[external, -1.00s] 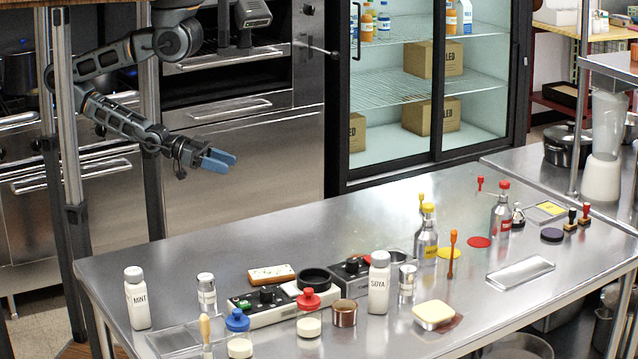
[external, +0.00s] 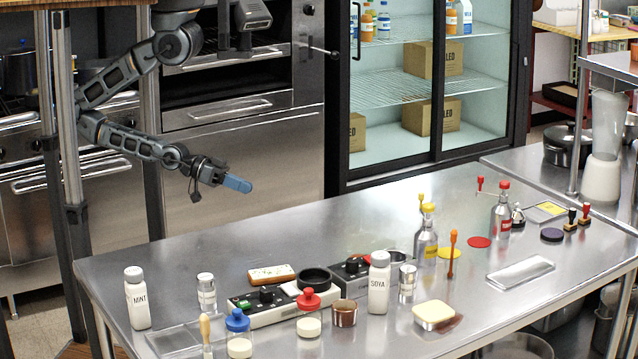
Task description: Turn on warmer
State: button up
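Two low warmer units stand on the steel counter (external: 200,255). The front warmer (external: 262,308) has a black knob, a green spot at its left and a dark round ring at its right end. A second warmer unit (external: 352,272), also with a dark knob, stands behind and to the right, partly hidden by the SOYA bottle. Which way the knobs point is too small to tell. My gripper (external: 237,183), with blue fingers, is in the air beyond the counter's back edge, above and left of the warmers, touching nothing. Its fingers overlap from this side, so their gap cannot be judged.
A MINT bottle (external: 137,300), a SOYA bottle (external: 379,284), a blue-capped jar (external: 238,335), a red-capped jar (external: 309,315) and a copper cup (external: 344,313) crowd around the warmers. A white-topped sponge-like block (external: 272,273) lies behind. The counter's back left is clear.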

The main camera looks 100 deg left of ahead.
jog(key=w+d+f, duration=0.1)
jog(key=w+d, duration=0.1)
jog(key=w, duration=0.1)
jog(key=w+d+h, duration=0.1)
jog(key=w+d, duration=0.1)
jog(key=w, duration=0.1)
jog(key=w+d+f+n+h+b, duration=0.1)
jog(key=w+d, duration=0.1)
jog(key=w, duration=0.1)
jog(key=shift+d+f, duration=0.25)
jog(key=shift+f, duration=0.1)
grip_shut()
jog(key=w+d+r+m+g+h+b, duration=0.2)
jog(key=w+d+r+m+g+h, duration=0.35)
jog(key=w+d, duration=0.4)
jog(key=w+d+r+m+g+h+b, duration=0.2)
jog(key=w+d+r+m+g+h, duration=0.35)
jog(key=d, duration=0.75)
jog(key=w+a+r+m+g+y+b, duration=0.1)
jog(key=w+a+r+y+b, duration=0.2)
jog(key=w+a+y+b, duration=0.4)
jog(key=shift+w+a+r+g+y+b, duration=0.15)
jog(key=shift+w+a+g+y+b, duration=0.4)
jog(key=shift+w+y, duration=2.1)
jog(key=shift+w+a+t, duration=0.1)
jog(key=shift+a+t, duration=0.05)
jog(key=shift+t, duration=0.1)
